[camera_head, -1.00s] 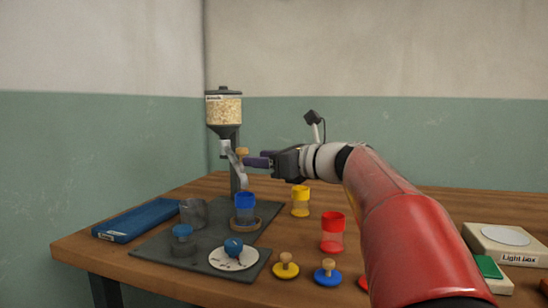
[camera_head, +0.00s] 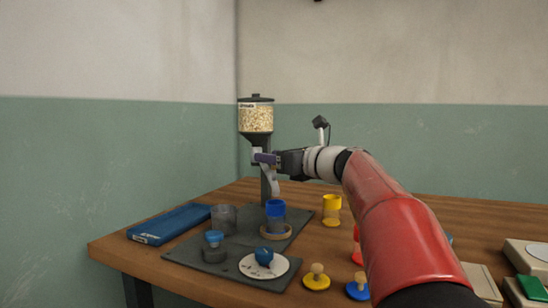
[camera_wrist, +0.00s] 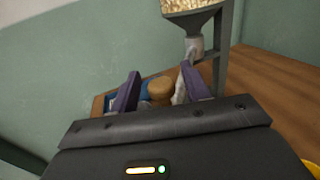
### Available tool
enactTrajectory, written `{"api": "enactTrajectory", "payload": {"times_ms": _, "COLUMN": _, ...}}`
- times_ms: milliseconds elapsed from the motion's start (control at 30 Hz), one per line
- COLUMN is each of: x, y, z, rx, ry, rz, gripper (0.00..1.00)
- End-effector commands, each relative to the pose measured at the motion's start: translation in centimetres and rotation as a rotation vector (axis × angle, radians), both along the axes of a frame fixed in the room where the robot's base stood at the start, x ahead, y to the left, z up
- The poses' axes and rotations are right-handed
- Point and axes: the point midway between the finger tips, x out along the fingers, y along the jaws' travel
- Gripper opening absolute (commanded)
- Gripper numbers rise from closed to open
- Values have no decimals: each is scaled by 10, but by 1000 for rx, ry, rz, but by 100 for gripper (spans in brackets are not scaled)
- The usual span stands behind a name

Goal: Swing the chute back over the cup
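The dispenser (camera_head: 256,120) is a clear hopper of pale grains with a dark funnel, on a post. Its pale chute (camera_head: 274,183) slants down from below the funnel. In the head view the chute's lower end appears just above the blue cup (camera_head: 276,213); whether it is truly over it I cannot tell. The cup stands on a round wooden ring. My gripper (camera_head: 266,159) is at the chute's upper part. In the wrist view its purple fingers (camera_wrist: 160,92) are apart, with the chute's round wooden knob (camera_wrist: 160,88) between them and a gap visible at the left.
A grey mat (camera_head: 213,258) also bears a clear grey container (camera_head: 224,218), a small blue-topped jar (camera_head: 214,240) and a white disc (camera_head: 248,267) with a blue knob. A blue case (camera_head: 170,224) lies left.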

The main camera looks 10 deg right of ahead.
Motion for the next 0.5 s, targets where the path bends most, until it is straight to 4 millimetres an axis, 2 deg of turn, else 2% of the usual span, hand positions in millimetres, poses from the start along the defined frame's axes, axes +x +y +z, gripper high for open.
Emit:
{"api": "enactTrajectory", "payload": {"times_ms": 33, "x": 0, "y": 0, "z": 0, "rx": 0, "ry": 0, "rz": 0, "gripper": 42}}
{"api": "enactTrajectory", "payload": {"times_ms": 333, "x": 0, "y": 0, "z": 0, "rx": 0, "ry": 0, "rz": 0, "gripper": 2}}
{"api": "enactTrajectory", "payload": {"times_ms": 500, "x": 0, "y": 0, "z": 0, "rx": -1, "ry": 1, "rz": -1, "gripper": 0}}
